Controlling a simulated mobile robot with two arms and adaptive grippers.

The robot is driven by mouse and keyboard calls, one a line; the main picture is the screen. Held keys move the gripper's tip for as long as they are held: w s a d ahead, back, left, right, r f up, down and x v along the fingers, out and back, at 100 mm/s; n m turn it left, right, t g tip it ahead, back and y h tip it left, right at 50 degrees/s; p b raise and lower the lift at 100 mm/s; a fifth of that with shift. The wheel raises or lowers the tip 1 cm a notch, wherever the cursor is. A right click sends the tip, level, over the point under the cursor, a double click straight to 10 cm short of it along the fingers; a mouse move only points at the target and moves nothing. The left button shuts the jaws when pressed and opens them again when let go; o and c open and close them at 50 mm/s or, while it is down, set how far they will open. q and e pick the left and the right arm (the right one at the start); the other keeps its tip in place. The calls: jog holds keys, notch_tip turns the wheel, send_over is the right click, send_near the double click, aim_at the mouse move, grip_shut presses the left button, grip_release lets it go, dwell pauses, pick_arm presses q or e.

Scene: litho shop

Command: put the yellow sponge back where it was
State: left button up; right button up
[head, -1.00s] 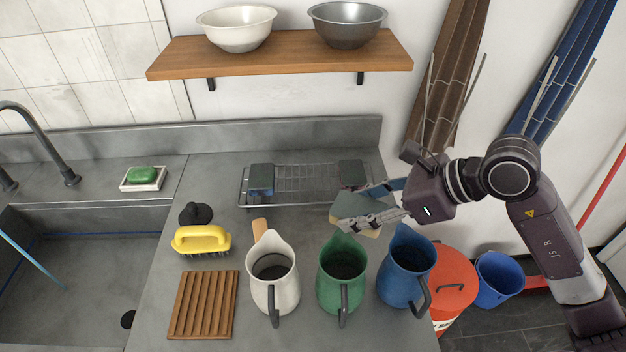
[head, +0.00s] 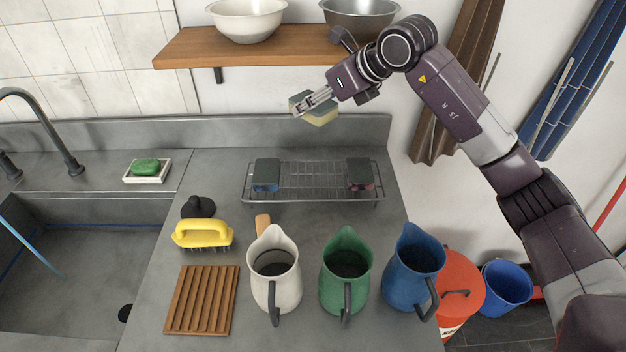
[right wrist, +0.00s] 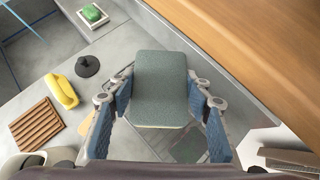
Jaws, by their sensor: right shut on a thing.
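My right gripper (head: 316,99) is shut on the yellow sponge (head: 322,116), which has a dark grey-green top and a pale yellow underside. It holds the sponge in the air, above and behind the wire rack (head: 310,183), just below the wooden shelf. In the right wrist view the sponge (right wrist: 161,88) sits between the two blue finger pads, its grey-green face toward the camera. On the rack stand a blue sponge (head: 265,186) at the left and a red sponge (head: 360,186) at the right, both with dark tops. The rack's middle is empty. My left gripper is not in view.
The wooden shelf (head: 270,47) with two bowls is close to my right gripper. White (head: 274,285), green (head: 345,285) and blue (head: 411,280) pitchers stand in front of the rack. A yellow brush (head: 202,233) and slatted wooden board (head: 202,300) lie left.

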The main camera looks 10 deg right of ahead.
jog(key=shift+w+f, duration=0.1)
jog(key=shift+w, duration=0.1)
notch_tip(320, 180, down, 14)
jog(key=p, duration=0.4)
jog(key=shift+f, duration=0.25)
notch_tip(320, 180, down, 5)
jog(key=shift+r+p, duration=0.1)
jog(key=shift+p, duration=0.4)
jog(key=shift+f, duration=0.2)
jog(key=shift+f+b, duration=0.15)
jog(key=shift+b, duration=0.15)
jog(key=o, duration=1.3)
